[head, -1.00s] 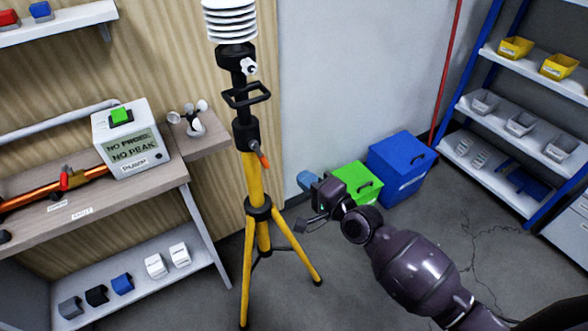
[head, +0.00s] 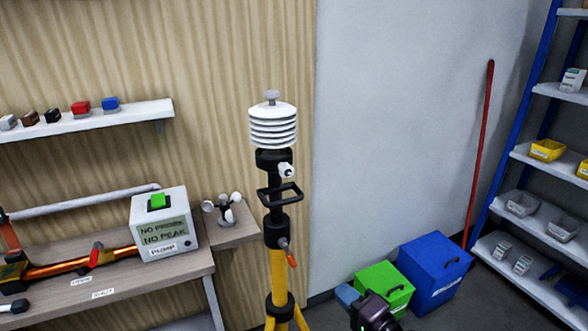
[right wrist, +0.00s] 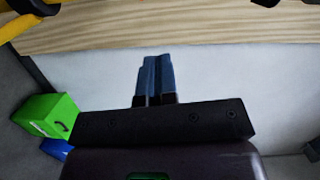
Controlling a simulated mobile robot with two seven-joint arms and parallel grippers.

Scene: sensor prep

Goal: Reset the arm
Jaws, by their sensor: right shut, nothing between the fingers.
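My right arm shows only at the bottom of the head view, in front of the green box. My right gripper (head: 347,294) is there with its blue fingertips pointing up and left. In the right wrist view its two blue fingers (right wrist: 156,78) are side by side and shut, with nothing between them. They point toward a pale wall and wood panelling and touch nothing that I can see. Most of the right arm is below the head picture. My left gripper is in neither view.
A yellow tripod (head: 279,270) with a white louvred sensor (head: 273,127) stands left of my right gripper. Green (head: 384,283) and blue (head: 435,270) boxes are by the wall. A bench (head: 130,288) holds a pump box (head: 163,222). Shelving (head: 530,165) stands at the right.

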